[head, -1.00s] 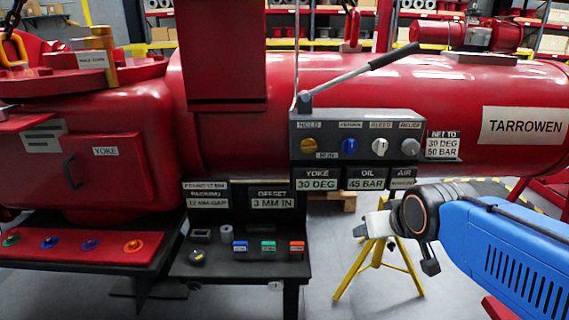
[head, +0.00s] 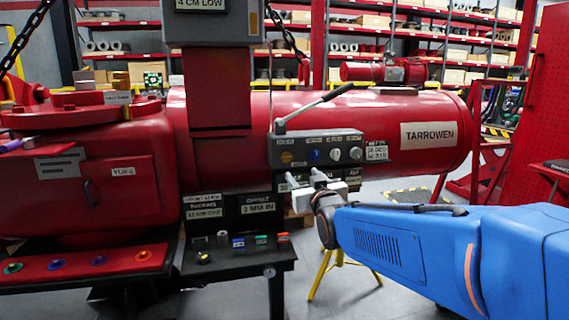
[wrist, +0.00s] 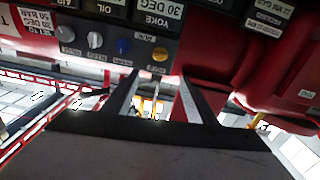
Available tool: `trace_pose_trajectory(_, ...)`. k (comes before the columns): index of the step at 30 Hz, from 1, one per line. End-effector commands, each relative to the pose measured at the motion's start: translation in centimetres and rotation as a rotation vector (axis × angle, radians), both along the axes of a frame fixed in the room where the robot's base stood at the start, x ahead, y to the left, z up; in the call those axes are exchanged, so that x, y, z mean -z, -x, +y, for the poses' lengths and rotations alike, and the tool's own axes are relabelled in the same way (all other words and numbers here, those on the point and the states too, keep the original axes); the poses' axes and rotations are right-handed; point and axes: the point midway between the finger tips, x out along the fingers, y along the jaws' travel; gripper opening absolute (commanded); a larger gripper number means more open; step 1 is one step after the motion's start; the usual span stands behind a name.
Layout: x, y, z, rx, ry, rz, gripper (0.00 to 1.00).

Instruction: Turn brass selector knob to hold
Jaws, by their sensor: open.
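The brass selector knob (head: 286,157) is at the left end of the grey control panel (head: 313,149) on the red cylinder. In the wrist view, which is upside down, the brass knob (wrist: 160,54) lies just beyond my fingertips, near a label reading RUN. I cannot tell which way the knob points. My gripper (head: 304,180) is just below and in front of the panel in the head view. In the wrist view my gripper (wrist: 158,88) has its two fingers apart with nothing between them. The knob appears clear of both fingers.
A blue knob (head: 314,155), a white knob (head: 335,154) and a grey knob (head: 355,153) sit right of the brass one. A lever (head: 315,107) rises above the panel. A dark bench (head: 235,265) with small buttons stands below left. A yellow stand (head: 325,270) is under my arm.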

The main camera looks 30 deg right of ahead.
Motion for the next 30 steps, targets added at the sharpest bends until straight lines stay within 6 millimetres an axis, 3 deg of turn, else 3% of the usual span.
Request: trace_pose_trajectory(30,0.2,-12.6,-3.6,-0.001,-0.001,0.004,0.52)
